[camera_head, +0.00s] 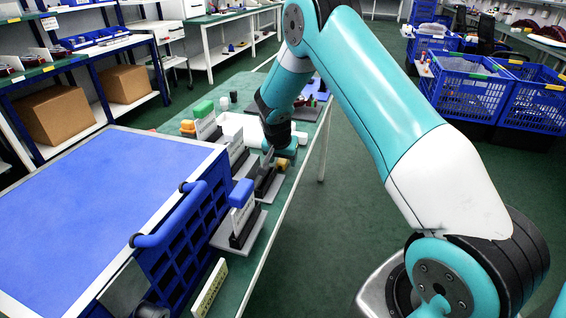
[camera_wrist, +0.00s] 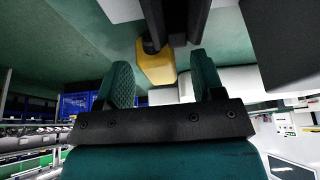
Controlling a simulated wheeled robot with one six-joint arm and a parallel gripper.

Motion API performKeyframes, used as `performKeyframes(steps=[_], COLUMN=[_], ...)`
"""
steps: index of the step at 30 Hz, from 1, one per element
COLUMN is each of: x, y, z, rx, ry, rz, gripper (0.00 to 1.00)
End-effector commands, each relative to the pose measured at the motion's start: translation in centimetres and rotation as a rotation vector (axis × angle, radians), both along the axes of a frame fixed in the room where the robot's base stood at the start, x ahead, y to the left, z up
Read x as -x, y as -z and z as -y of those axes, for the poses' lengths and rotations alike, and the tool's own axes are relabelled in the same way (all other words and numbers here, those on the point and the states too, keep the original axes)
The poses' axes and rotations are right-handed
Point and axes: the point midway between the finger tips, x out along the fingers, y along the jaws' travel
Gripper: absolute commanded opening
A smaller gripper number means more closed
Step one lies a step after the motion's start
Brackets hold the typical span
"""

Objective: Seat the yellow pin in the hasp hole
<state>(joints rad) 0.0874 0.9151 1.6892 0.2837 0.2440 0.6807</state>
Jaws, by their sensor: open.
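My gripper (camera_wrist: 161,82) is open, with its two green padded fingers apart in the wrist view. A yellow block-like piece with a black end, apparently the yellow pin (camera_wrist: 157,66), shows between and beyond the fingertips; I cannot tell if either finger touches it.
Another stand with a blue top (camera_head: 241,193) is nearer on the bench (camera_head: 262,246). A large blue-topped cart (camera_head: 100,200) with a handle flanks the bench's left. Open floor lies right.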

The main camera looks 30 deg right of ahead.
Motion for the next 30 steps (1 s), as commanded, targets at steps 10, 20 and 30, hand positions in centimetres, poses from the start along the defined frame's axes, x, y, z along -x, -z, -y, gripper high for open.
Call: performKeyframes(steps=[10, 20, 30], x=[0.0, 0.0, -0.1], y=[-0.1, -0.3, -5.0], z=[0.0, 0.0, 0.0], rx=[0.0, 0.001, 0.001], ry=[0.0, 0.001, 0.002], rz=[0.0, 0.001, 0.006], gripper=[0.09, 0.08, 0.08])
